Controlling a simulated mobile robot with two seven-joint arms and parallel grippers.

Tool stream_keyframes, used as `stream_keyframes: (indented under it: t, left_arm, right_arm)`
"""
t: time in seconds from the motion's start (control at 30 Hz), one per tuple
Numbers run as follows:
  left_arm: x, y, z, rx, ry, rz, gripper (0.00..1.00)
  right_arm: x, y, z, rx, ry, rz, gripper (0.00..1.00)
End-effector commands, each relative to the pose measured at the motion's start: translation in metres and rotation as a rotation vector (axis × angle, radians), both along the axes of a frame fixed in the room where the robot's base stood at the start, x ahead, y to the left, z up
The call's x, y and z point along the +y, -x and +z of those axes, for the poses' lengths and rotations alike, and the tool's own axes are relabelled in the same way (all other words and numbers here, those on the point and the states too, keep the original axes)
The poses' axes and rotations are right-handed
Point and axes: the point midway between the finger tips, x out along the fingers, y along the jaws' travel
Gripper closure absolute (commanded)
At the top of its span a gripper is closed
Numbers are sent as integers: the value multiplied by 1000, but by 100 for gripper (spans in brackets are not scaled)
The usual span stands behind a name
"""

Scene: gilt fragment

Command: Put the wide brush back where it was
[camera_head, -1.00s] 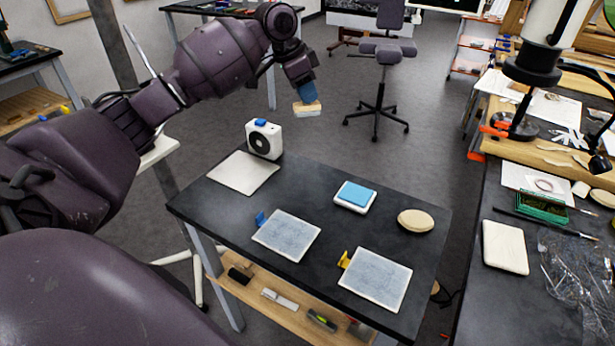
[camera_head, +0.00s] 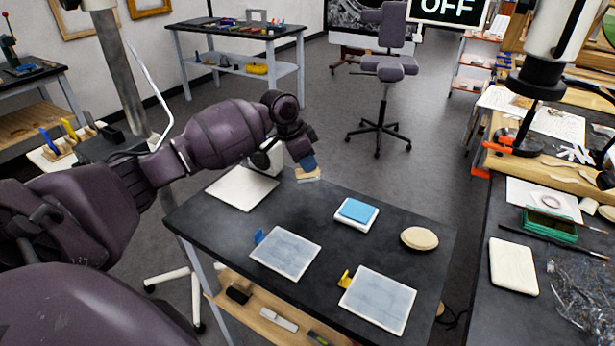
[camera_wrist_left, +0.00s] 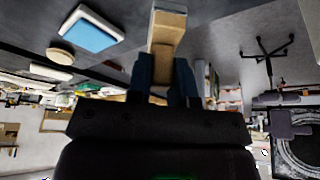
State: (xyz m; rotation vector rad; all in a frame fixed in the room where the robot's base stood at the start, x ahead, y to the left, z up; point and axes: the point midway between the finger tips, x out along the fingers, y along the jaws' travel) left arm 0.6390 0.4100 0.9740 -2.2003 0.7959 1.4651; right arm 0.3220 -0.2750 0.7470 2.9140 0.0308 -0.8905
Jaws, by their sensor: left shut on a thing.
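My left gripper (camera_head: 306,163) is shut on the wide brush (camera_head: 309,175), a pale wooden and cream block. It holds the brush just above the far edge of the dark table (camera_head: 320,198); I cannot tell whether they touch. In the left wrist view, the brush (camera_wrist_left: 168,36) sticks out between the blue fingers of the left gripper (camera_wrist_left: 163,78). The fingers hide part of it. My right gripper is not in view.
On the table are a white board (camera_head: 240,188), a white box (camera_head: 262,163) partly behind my arm, a blue pad (camera_head: 358,210) on a white tray, a tan oval pad (camera_head: 419,238) and two grey sheets (camera_head: 285,250). The middle is clear. A chair (camera_head: 390,68) stands beyond.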

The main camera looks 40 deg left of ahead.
Motion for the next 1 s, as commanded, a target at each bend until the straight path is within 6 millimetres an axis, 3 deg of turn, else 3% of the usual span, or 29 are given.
stream_keyframes:
  t: [0.3,0.73,0.77,0.8,0.9,1.0]
  left_arm:
    - [0,1,-49,5,1,1,98]
    - [0,0,-54,2,0,1,98]
    - [0,0,-54,2,0,1,78]
    - [0,0,-54,1,0,0,72]
    - [0,0,-54,1,0,0,56]
    - [0,0,-54,1,0,0,54]
  right_arm:
    - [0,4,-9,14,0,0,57]
    - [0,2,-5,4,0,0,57]
    - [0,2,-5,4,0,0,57]
    - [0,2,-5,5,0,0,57]
    - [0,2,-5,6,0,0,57]
    - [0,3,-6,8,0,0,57]
